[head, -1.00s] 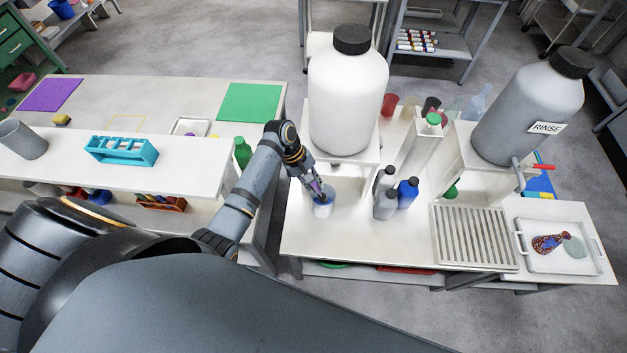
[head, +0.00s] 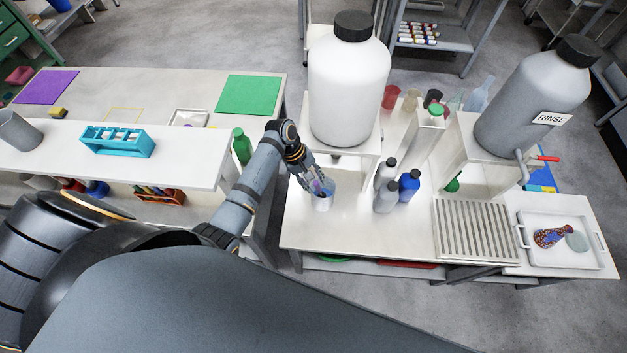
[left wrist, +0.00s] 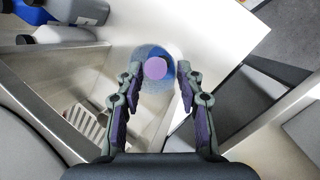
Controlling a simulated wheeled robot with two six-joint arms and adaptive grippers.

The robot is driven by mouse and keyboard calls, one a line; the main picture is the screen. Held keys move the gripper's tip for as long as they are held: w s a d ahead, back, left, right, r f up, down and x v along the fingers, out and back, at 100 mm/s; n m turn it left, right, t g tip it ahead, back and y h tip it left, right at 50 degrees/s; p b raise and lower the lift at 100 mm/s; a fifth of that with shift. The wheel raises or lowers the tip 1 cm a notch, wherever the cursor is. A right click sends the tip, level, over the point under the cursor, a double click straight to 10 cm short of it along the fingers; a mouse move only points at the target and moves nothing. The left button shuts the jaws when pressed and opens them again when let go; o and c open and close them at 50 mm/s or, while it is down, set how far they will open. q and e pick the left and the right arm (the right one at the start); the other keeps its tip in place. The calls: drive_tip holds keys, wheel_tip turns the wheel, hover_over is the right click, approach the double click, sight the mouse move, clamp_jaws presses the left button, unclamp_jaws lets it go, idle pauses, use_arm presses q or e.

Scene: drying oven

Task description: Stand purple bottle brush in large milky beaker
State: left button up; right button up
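The milky bluish beaker (head: 324,205) stands upright on the white table, left of the dark-capped bottles. The left wrist view shows it from above as a hazy blue round (left wrist: 152,50). The purple bottle brush (left wrist: 155,69) shows there end-on as a purple disc within the beaker's outline; the rest of it is hidden below. My left gripper (head: 316,186) is over the beaker's mouth. In the left wrist view its two fingers (left wrist: 160,72) are spread on either side of the purple end, with gaps showing. My right gripper is out of view.
A large white carboy (head: 348,95) on a stand rises just behind my left gripper. A grey bottle (head: 386,200) and a blue bottle (head: 409,186) stand right of the beaker. A slatted drain rack (head: 477,230) lies further right. The table front is clear.

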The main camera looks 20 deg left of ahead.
use_arm(q)
drive_tip(key=v, duration=1.2)
drive_tip(key=shift+s, duration=0.1)
